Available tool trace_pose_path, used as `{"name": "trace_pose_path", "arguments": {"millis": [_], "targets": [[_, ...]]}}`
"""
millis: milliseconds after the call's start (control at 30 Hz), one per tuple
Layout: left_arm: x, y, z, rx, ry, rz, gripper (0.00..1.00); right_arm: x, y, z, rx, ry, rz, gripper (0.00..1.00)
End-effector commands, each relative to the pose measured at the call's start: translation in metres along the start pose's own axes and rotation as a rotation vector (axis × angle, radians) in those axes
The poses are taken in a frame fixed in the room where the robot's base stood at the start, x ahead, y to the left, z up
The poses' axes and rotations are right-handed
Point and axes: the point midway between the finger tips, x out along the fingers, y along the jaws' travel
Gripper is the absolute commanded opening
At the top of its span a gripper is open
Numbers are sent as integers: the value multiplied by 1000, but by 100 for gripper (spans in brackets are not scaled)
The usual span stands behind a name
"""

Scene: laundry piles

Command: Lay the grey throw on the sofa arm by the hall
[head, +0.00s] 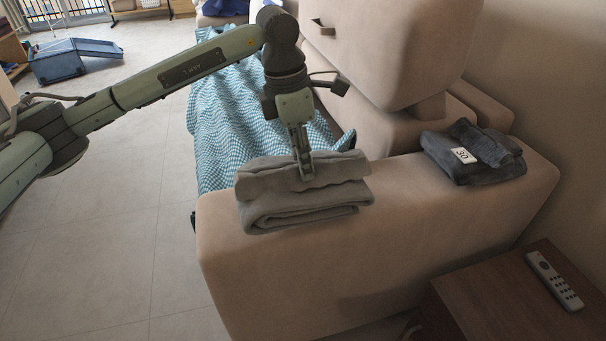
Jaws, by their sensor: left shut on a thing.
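The grey throw (300,208) is folded in thick layers. It lies on the near sofa arm (390,235), toward its left end. My left gripper (305,172) reaches down onto the throw from above and is shut on its upper fold, which bunches a little around the fingers. The throw's underside rests on the beige top of the arm. My right gripper does not show.
A folded dark garment (470,155) with a white tag lies further right on the same arm. A blue patterned cloth (235,120) covers the seat. A wooden side table (500,300) holds a remote (553,280). A blue bin (75,58) lies on the open floor.

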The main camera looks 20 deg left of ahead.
Motion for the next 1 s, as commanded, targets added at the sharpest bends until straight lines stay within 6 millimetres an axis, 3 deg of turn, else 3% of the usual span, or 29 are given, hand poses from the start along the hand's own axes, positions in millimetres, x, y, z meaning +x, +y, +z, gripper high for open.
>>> {"name": "trace_pose_path", "arguments": {"millis": [333,1000], "targets": [[37,0,-5,0,-2,-1,0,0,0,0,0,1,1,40],[41,0,-5,1,-3,1,0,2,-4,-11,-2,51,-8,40]]}}
